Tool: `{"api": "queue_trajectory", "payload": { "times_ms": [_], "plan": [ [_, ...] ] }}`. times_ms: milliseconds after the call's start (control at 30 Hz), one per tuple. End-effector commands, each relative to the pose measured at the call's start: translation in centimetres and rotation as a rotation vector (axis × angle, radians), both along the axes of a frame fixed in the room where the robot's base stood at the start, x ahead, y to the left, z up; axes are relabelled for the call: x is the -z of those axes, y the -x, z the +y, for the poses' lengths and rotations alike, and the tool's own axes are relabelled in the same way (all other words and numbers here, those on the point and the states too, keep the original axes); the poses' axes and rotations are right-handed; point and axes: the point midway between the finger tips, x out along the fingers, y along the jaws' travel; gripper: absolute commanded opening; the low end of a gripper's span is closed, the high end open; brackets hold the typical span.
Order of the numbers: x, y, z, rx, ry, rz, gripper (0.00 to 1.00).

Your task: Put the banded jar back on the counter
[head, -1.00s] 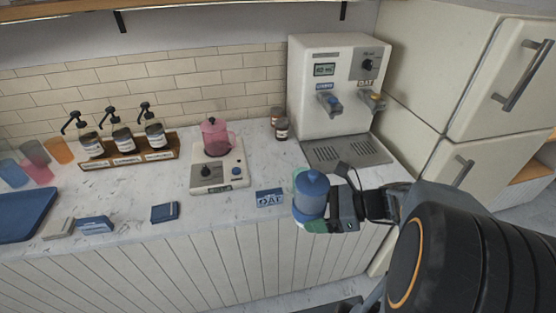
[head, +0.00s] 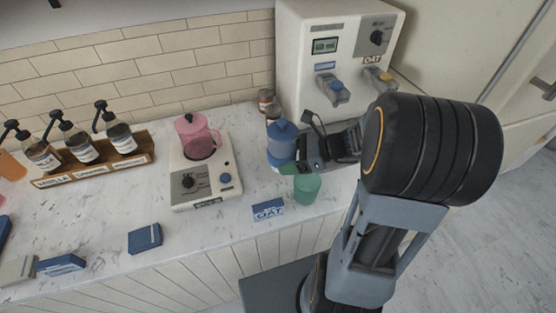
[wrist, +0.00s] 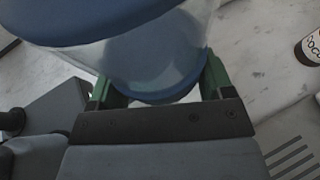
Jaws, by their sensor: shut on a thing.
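The banded jar (head: 282,143) is clear with a blue lid and a blue band. It is upright over the counter (head: 225,219), between the white blender base and the dispenser. My gripper (head: 292,165) is shut on the jar from the right. In the wrist view, the jar (wrist: 150,55) fills the space between the green fingers of my gripper (wrist: 158,92). I cannot tell whether the jar's bottom touches the counter.
A green cup (head: 307,187) stands just in front of my gripper, by a blue OAT card (head: 268,210). The blender (head: 199,165) with a pink jug is left of the jar. The dispenser (head: 330,45) and small jars (head: 266,101) are behind.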

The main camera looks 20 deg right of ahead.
Motion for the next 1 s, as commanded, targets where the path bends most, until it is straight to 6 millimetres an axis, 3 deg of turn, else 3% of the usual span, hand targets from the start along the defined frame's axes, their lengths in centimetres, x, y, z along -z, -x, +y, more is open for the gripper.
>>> {"api": "queue_trajectory", "payload": {
  "times_ms": [100,400,667,1000],
  "plan": [
    [1.3,-2.9,0.1,-0.004,-0.003,0.002,0.33],
    [5.5,-6.3,0.1,-0.004,-0.002,0.0,0.33],
    [6.6,-7.2,0.1,-0.004,-0.002,-0.001,0.33],
    [9.9,-7.5,0.1,-0.004,-0.002,-0.001,0.33]
  ]
}}
